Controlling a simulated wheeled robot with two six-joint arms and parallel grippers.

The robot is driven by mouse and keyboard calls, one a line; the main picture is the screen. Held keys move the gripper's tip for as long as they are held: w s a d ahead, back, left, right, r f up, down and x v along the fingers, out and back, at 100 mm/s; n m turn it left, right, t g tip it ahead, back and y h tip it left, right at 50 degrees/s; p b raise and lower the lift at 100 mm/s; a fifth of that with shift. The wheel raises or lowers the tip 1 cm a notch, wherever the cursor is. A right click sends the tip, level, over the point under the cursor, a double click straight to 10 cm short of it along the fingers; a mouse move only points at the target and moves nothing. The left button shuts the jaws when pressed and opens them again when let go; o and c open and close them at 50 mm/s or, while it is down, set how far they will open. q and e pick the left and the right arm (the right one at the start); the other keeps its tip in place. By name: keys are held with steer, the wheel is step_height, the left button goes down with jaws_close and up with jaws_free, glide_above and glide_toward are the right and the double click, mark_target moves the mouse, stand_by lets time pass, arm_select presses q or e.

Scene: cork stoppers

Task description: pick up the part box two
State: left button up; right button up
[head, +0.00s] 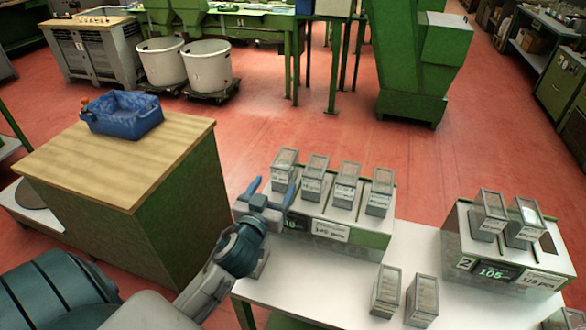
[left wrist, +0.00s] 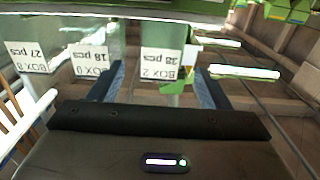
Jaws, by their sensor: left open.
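Part box two (left wrist: 161,66), a grey box with a white label reading "BOX 2, 38 pcs", shows upside down in the left wrist view between my fingers. In the head view it appears to be the leftmost grey box (head: 285,163) in the row on the green-and-grey stand (head: 373,240). My left gripper (head: 271,192) is open, its blue fingers just in front of that box. It also shows in the left wrist view (left wrist: 162,86) with nothing clamped. Whether a finger touches the box I cannot tell. My right gripper is out of view.
Box 0 (left wrist: 91,62) and box 8 (left wrist: 33,58) stand beside box two. A second stand (head: 510,272) marked 2 holds two boxes at the right. Two loose boxes (head: 387,290) (head: 422,300) stand on the white table (head: 330,278). A blue bin (head: 125,117) sits on a wooden-topped cabinet.

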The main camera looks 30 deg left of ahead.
mark_target(279, 177)
arm_select(q)
steer(key=p+x, duration=0.1)
steer(key=x, duration=0.2)
steer(key=shift+w+a, duration=0.1)
steer(key=shift+w, duration=0.3)
steer(key=p+x, duration=0.1)
steer(key=x, duration=0.1)
steer(key=r+p+x, duration=0.1)
steer(key=p+x, duration=0.1)
steer(key=shift+w, duration=0.25)
steer(key=shift+w+a+f, duration=0.1)
steer(key=shift+w+f, duration=0.05)
steer(key=shift+w, duration=0.25)
steer(key=shift+c, duration=0.2)
steer(key=shift+s, duration=0.1)
steer(key=c, duration=1)
